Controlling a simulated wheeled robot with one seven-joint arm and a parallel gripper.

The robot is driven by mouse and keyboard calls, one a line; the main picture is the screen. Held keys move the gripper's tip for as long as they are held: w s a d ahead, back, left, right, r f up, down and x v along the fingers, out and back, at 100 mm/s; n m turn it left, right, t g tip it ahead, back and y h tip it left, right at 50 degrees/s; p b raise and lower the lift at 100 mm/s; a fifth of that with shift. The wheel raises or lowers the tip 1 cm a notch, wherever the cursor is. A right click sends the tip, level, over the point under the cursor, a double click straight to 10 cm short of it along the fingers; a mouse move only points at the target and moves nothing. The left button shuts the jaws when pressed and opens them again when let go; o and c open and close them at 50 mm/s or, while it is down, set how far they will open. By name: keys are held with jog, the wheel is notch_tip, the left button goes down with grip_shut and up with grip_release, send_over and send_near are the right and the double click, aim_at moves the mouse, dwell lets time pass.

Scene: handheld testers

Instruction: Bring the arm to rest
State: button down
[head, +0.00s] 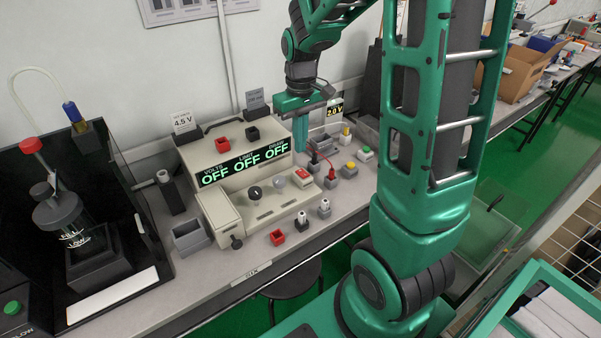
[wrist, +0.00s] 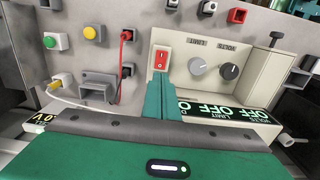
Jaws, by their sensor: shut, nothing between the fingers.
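My gripper (head: 300,150) hangs from the green arm, pointing down, at the right end of the beige power supply (head: 247,160). Its green fingers are together and hold nothing. In the wrist view the shut fingers (wrist: 160,85) reach towards the red rocker switch (wrist: 162,60) on the supply's front. I cannot tell whether they touch the supply. The supply's display reads OFF in three places.
A red plug with a cable (wrist: 125,36), a yellow button (wrist: 93,33) and a green button (wrist: 56,41) sit right of the supply in the head view. A dark apparatus (head: 75,215) stands at left. A cardboard box (head: 522,72) is far right.

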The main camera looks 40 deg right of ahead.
dwell(0.4)
jog(key=s+d+r+m, duration=0.1)
jog(key=s+r+m, duration=0.1)
jog(key=s, duration=1)
jog(key=s+d+r+m, duration=0.1)
jog(key=s+r+m, duration=0.2)
jog(key=s, duration=0.9)
jog(key=shift+s+m, duration=0.35)
jog(key=shift+m, duration=0.35)
jog(key=shift+r, duration=0.1)
